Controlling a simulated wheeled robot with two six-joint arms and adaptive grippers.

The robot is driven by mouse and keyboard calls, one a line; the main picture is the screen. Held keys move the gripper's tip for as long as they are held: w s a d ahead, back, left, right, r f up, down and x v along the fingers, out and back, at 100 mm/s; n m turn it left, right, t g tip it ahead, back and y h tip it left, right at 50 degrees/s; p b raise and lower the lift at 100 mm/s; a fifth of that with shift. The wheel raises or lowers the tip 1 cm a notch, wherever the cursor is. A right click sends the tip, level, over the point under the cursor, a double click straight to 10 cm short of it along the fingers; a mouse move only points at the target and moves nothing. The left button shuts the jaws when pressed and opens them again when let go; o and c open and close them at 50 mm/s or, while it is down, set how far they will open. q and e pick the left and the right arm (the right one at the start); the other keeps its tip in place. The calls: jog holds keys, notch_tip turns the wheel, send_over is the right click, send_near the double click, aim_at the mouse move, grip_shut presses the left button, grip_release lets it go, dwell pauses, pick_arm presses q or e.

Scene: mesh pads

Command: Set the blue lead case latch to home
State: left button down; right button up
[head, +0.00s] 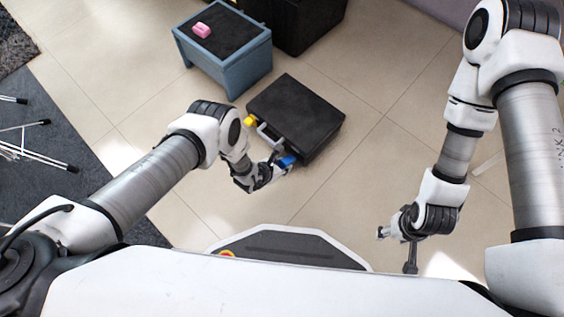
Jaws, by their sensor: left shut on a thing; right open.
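A black case (299,112) lies flat on the tiled floor, with a light handle (264,132) on its near left edge. A yellow latch (249,121) sits at the left end of that edge. A blue latch (286,161) sits at the near end of the same edge. My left gripper (278,167) is at the blue latch and shut on it, hiding part of it. The latch's exact angle is too small to tell. My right gripper (395,250) is open and empty, well away from the case at the right.
A blue-grey box stand (230,71) with a dark top is behind the case, with a pink object (202,30) on it. A dark box (306,22) stands at the back. Metal legs (32,150) rest on a dark mat at the left. Floor right of the case is clear.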

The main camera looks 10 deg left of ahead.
aim_at(288, 159)
pick_arm(q)
jog(key=shift+w+d+r+g+y+p, duration=0.15)
jog(key=shift+w+r+g+y+p, duration=0.05)
jog(key=shift+r+g+y+p, duration=0.25)
jog(key=shift+w+d+r+g+y+p, duration=0.2)
jog(key=shift+r+g+y+p, duration=0.1)
jog(key=shift+r+g, duration=0.25)
jog(key=shift+w+d+r+g+y+p, duration=0.15)
jog(key=shift+r+g+y+p, duration=0.45)
jog(key=shift+p, duration=0.6)
jog(key=shift+w+d+f+g+y, duration=0.1)
jog(key=shift+w+g+y, duration=0.2)
jog(key=shift+g, duration=0.25)
jog(key=shift+w+d+g+y, duration=0.15)
jog(key=shift+g+y, duration=0.2)
jog(key=shift+g, duration=0.2)
jog(key=shift+w+d+g+y, duration=0.2)
jog(key=shift+g+y, duration=0.2)
jog(key=shift+g, duration=0.2)
jog(key=shift+w+g+y+b, duration=0.1)
jog(key=shift+g+y+b, duration=0.25)
jog(key=shift+b, duration=0.5)
jog(key=shift+w+g+b, duration=0.1)
jog(key=shift+g+b, duration=0.15)
jog(key=shift+b, duration=0.4)
jog(key=shift+r+y, duration=0.25)
jog(key=shift+r, duration=0.15)
pick_arm(e)
jog(key=shift+r, duration=0.6)
